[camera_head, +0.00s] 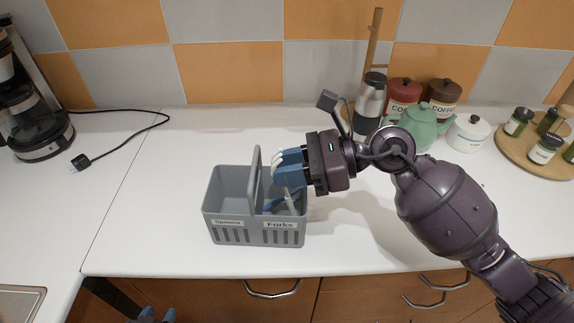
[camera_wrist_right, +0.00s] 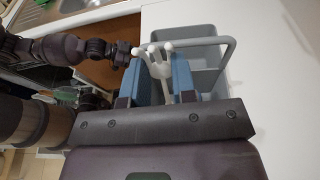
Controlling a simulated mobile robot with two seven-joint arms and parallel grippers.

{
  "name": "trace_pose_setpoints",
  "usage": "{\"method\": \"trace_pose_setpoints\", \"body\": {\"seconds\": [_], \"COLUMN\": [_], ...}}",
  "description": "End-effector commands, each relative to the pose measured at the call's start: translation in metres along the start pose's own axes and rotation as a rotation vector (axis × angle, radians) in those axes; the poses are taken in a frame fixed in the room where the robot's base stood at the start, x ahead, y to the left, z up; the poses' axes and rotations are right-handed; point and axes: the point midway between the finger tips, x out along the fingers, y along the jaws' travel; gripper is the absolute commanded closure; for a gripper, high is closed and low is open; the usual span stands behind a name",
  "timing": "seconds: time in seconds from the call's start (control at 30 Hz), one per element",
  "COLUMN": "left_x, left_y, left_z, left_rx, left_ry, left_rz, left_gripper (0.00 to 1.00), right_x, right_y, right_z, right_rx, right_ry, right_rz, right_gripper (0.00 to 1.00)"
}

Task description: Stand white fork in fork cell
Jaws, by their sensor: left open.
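The grey caddy (camera_head: 228,207) stands on the white counter, with a cell labelled Spoons at left and one labelled Forks (camera_head: 279,225) at right. My right gripper (camera_head: 283,168) is above the Forks cell. In the right wrist view the white fork (camera_wrist_right: 158,60) is between its blue fingers, tines past the fingertips. In the head view its tines show above the fingers, and a pale handle (camera_head: 290,201) slants down at the Forks cell. Whether it touches the cell floor is hidden. My left gripper (camera_head: 157,316) is at the bottom edge, away from the caddy, open.
The caddy's upright handle (camera_head: 254,175) rises between the cells, close to my right fingers. A steel flask (camera_head: 370,100), red and brown canisters, a green teapot (camera_head: 420,127) and a white pot stand behind my right arm. The counter left of the caddy is clear up to a black cord (camera_head: 125,137).

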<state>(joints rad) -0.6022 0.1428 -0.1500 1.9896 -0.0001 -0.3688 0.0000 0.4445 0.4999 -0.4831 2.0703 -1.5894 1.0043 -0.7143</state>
Motion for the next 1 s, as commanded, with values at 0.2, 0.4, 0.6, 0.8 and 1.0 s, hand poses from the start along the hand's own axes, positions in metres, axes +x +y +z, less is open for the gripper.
{"method": "trace_pose_setpoints", "body": {"seconds": [0.2,0.4,0.6,0.8,1.0], "left_x": [0.001,0.002,0.002,0.004,0.004], "left_y": [0.000,0.000,0.000,0.001,0.001], "left_z": [-0.003,-0.003,-0.001,0.006,0.016], "left_rx": [0.001,0.001,0.001,0.001,0.000], "left_ry": [0.005,0.006,0.004,-0.004,-0.017], "left_rz": [0.001,0.001,0.001,0.001,0.001], "left_gripper": [0.57,0.57,0.57,0.57,0.57], "right_x": [0.000,0.000,-0.010,-0.043,-0.079], "right_y": [0.000,0.000,-0.001,-0.001,-0.001], "right_z": [0.000,0.000,-0.001,-0.003,-0.002], "right_rx": [0.000,0.000,0.001,0.002,0.002], "right_ry": [0.000,0.000,0.002,0.003,0.003], "right_rz": [0.000,0.000,-0.002,-0.003,-0.002], "right_gripper": [0.46,0.46,0.46,0.46,0.46]}}
